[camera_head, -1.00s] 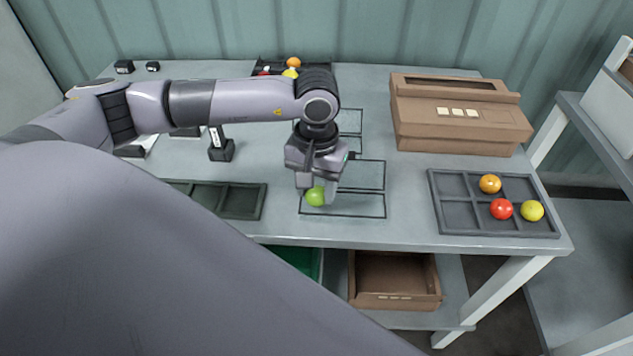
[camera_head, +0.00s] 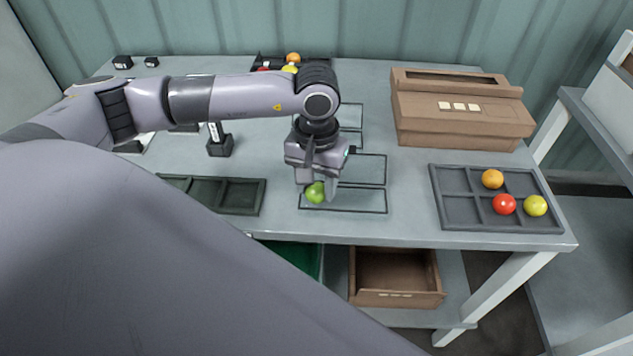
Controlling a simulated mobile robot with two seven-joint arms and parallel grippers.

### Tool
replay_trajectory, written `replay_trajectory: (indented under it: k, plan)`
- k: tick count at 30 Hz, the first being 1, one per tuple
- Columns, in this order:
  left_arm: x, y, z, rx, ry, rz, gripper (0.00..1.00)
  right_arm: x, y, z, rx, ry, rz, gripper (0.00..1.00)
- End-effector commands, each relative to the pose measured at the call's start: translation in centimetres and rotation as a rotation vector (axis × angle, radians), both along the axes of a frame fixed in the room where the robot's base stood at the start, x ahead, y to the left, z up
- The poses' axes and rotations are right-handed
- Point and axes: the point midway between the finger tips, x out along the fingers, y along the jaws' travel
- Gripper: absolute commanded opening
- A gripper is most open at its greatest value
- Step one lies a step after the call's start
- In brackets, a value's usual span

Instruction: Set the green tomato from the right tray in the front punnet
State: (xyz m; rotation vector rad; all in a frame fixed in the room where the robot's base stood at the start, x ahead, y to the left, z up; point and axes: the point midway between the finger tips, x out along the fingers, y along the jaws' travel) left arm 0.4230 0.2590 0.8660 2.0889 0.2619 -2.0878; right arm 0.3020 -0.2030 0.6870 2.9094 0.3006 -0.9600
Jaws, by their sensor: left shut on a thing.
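My left gripper (camera_head: 317,190) points down and is shut on the green tomato (camera_head: 314,193). The tomato is at the left end of the front punnet (camera_head: 360,211), a clear box with a dark rim. I cannot tell whether the tomato touches the punnet's floor. The right tray (camera_head: 456,212) is dark and divided into compartments. It holds an orange tomato (camera_head: 492,178), a red tomato (camera_head: 504,204) and a yellow tomato (camera_head: 535,205). My right gripper is not in view.
More clear punnets (camera_head: 365,168) stand behind the front one. An empty dark tray (camera_head: 240,205) lies to the left. A brown box (camera_head: 455,120) stands at the back right. A dark tray with tomatoes (camera_head: 262,60) is at the back, partly behind my arm.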

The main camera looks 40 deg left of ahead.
Motion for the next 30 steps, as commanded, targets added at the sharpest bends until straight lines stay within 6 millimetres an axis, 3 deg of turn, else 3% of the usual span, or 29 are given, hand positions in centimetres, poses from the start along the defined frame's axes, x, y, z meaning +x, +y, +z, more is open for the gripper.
replay_trajectory:
  k: [5,6,9,15,17,30]
  plan:
    - [0.01,0.01,0.03,0.0,0.0,0.0,0.31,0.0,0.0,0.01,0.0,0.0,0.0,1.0]
    - [0.01,0.01,0.02,0.0,0.0,0.0,0.49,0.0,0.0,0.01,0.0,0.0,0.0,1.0]
    - [0.01,0.01,0.02,0.0,0.0,0.0,0.75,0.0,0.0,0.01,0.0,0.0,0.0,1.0]
    - [0.0,0.01,0.01,0.0,0.0,0.0,0.75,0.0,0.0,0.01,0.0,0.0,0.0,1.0]
    - [0.0,0.02,0.0,0.0,0.0,0.0,0.58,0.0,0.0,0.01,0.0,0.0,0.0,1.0]
    - [-0.01,0.01,0.0,0.0,0.0,0.0,0.58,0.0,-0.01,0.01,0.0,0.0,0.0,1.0]
